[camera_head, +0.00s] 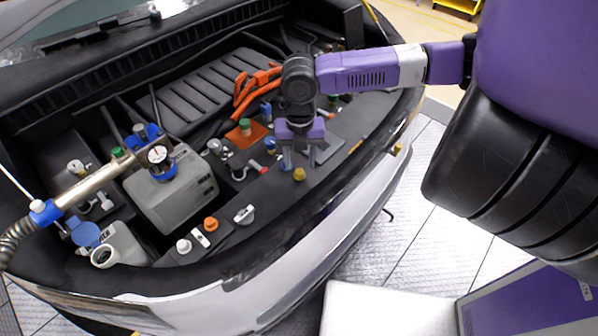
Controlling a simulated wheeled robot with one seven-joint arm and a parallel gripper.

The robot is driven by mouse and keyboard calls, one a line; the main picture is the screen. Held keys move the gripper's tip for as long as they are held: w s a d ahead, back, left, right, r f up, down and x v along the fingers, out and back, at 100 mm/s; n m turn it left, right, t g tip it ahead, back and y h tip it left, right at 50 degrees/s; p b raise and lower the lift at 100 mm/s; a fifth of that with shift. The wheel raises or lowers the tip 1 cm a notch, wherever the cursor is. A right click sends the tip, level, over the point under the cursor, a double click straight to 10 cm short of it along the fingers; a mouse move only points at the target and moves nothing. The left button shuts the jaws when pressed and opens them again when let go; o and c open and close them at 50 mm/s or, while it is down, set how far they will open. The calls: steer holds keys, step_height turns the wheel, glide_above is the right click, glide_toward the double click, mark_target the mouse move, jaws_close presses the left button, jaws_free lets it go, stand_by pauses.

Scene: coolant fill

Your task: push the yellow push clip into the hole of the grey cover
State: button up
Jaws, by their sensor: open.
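The yellow push clip (299,174) is a small round-headed piece on the black front panel of the engine bay. My gripper (300,160) points down just above and behind it in the picture, with its two fingers apart and nothing seen between them. Whether the fingertips touch the clip or the panel cannot be told. The grey cover (327,153) is a flat plate right beside the gripper, partly hidden behind the right finger. Its hole cannot be made out.
A grey coolant tank (178,195) with a gauge tool (158,155) stands left. An orange cap (211,223) and a grey knob (244,215) sit on the front panel. Orange cables (256,88) lie behind the gripper. The white bumper (330,245) edges the bay.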

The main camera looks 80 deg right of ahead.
mark_target(299, 171)
steer(key=shift+a+f, duration=0.1)
steer(key=shift+f, duration=1.7)
jaws_close()
